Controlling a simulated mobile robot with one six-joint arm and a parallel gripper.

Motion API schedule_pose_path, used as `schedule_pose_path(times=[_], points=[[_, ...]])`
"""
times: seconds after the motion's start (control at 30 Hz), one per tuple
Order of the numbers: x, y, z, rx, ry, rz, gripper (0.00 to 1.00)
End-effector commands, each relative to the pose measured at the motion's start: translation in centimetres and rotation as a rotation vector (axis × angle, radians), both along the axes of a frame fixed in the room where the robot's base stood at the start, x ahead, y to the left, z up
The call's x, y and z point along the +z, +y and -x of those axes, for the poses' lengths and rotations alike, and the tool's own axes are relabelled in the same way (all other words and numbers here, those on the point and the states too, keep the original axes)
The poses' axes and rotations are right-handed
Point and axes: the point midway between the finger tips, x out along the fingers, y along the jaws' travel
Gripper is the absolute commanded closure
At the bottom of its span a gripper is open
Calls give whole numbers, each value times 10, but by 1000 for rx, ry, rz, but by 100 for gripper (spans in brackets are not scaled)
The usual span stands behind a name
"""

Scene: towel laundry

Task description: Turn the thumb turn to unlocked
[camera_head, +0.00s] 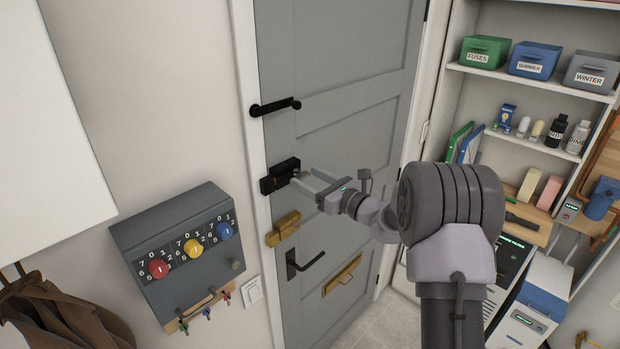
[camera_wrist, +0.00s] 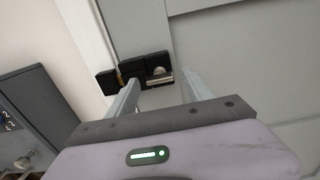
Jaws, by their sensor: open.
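A black lock case (camera_head: 283,170) is mounted on the grey door between the upper black handle and a brass lock. It also shows in the wrist view (camera_wrist: 131,66). A small pale metal thumb turn (camera_wrist: 159,78) sits on the right part of the case, its flat bar lying roughly across the picture. My gripper (camera_head: 309,179) is in front of the lock, fingers pointing at it. In the wrist view my gripper (camera_wrist: 158,82) has its two fingers apart, with the thumb turn showing in the gap. I cannot tell whether either finger touches it.
A black lever handle (camera_head: 275,106) is above the lock; a brass lock (camera_head: 284,228) and another black lever (camera_head: 304,262) are below. A grey box with coloured knobs (camera_head: 180,215) hangs on the left wall. Shelves (camera_head: 530,80) stand at the right.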

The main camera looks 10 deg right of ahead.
Motion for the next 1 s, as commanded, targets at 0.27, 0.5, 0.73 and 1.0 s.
schedule_pose_path(times=[0.27,0.5,0.73,1.0], points=[[0,0,0,0,0,0,54],[0,0,0,0,-1,1,100],[-1,0,0,0,-13,18,100],[-6,0,0,0,-95,136,100]])
